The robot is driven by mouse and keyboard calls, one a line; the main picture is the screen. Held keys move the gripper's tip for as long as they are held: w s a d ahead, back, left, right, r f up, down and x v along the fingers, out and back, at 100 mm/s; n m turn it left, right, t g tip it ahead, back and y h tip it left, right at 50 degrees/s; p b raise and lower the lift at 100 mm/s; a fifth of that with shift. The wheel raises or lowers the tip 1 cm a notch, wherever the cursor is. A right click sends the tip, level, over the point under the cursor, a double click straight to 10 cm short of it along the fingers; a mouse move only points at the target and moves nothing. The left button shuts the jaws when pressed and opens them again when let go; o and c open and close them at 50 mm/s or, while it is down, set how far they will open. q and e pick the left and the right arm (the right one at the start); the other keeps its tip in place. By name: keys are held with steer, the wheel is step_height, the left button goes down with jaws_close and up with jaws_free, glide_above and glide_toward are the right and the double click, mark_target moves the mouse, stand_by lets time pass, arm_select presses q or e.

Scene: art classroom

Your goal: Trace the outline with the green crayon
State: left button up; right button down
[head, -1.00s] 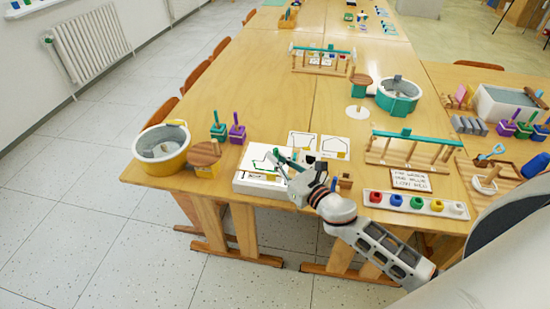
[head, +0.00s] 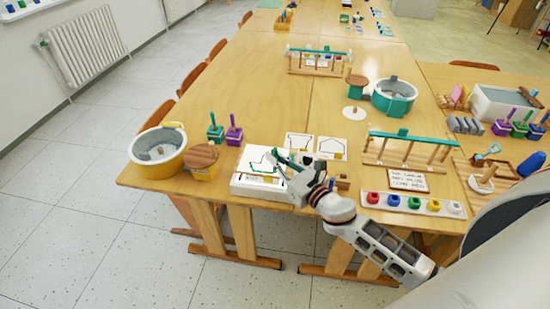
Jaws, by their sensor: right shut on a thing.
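My right gripper (head: 297,164) is over the right part of a white drawing board (head: 238,185) at the table's front edge. It is shut on the green crayon (head: 277,153), whose end shows at the left of the fingers. The board bears a white sheet with an outline (head: 257,166) in dark and green strokes. The gripper covers the right part of the outline, and I cannot tell whether the crayon tip touches the sheet. My left gripper is not in view.
Two shape cards (head: 331,146) lie behind the board. A tray of paint pots (head: 383,202) and a teal-topped rack (head: 414,153) are to the right.

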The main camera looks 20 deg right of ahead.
steer(key=shift+w+d, duration=0.3)
steer(key=shift+d, duration=0.3)
steer(key=shift+w+d, duration=0.3)
steer(key=shift+d, duration=0.25)
stand_by(1.2)
steer(key=shift+w, duration=0.2)
steer(key=shift+w+a, duration=0.5)
steer(key=shift+a, duration=0.3)
stand_by(1.2)
stand_by(0.5)
step_height(320, 180, up, 4)
steer(key=p, duration=0.4)
stand_by(0.7)
steer(key=shift+r, duration=0.1)
